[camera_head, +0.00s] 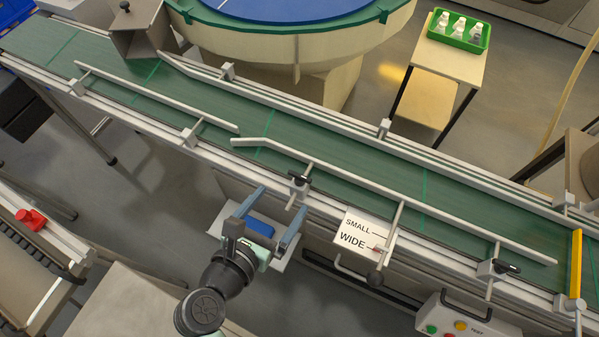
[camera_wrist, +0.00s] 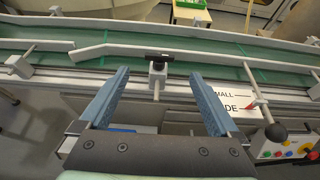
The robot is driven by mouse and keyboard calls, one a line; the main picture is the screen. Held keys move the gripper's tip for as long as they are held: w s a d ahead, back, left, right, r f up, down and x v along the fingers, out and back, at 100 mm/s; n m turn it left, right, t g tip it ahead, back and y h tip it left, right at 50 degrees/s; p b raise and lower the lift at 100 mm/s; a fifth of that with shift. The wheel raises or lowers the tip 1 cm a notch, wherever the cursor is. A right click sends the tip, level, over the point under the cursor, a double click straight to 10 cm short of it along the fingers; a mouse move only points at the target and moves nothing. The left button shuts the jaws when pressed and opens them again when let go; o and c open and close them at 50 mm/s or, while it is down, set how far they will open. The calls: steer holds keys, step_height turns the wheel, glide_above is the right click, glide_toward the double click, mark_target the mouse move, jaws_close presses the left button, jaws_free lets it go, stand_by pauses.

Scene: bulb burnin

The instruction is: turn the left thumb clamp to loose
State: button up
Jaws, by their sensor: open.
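The left thumb clamp (camera_head: 299,180) is a black bar handle on a small grey block at the near edge of the green conveyor. In the wrist view the clamp handle (camera_wrist: 158,57) lies roughly crosswise, just beyond the fingertips and centred between them. A rod runs through its block. My gripper (camera_head: 285,198) is open, with its two blue-grey fingers pointing at the clamp. In the wrist view my gripper (camera_wrist: 158,74) is empty and appears apart from the clamp. A second black thumb clamp (camera_head: 507,266) sits further right on the same side.
Guide rails (camera_head: 400,199) run along the conveyor (camera_head: 330,160). A SMALL/WIDE sign (camera_head: 356,229) and a black ball knob (camera_head: 375,279) stand right of my gripper. A button box (camera_head: 465,320) is at lower right. A blue object (camera_head: 260,228) shows below the fingers.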

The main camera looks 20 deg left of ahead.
mark_target(299, 175)
steer(key=x, duration=1)
steer(key=shift+w+r+b, duration=0.1)
steer(key=shift+b, duration=0.25)
steer(key=c, duration=1.4)
steer(key=shift+o, duration=0.2)
steer(key=shift+r, duration=0.1)
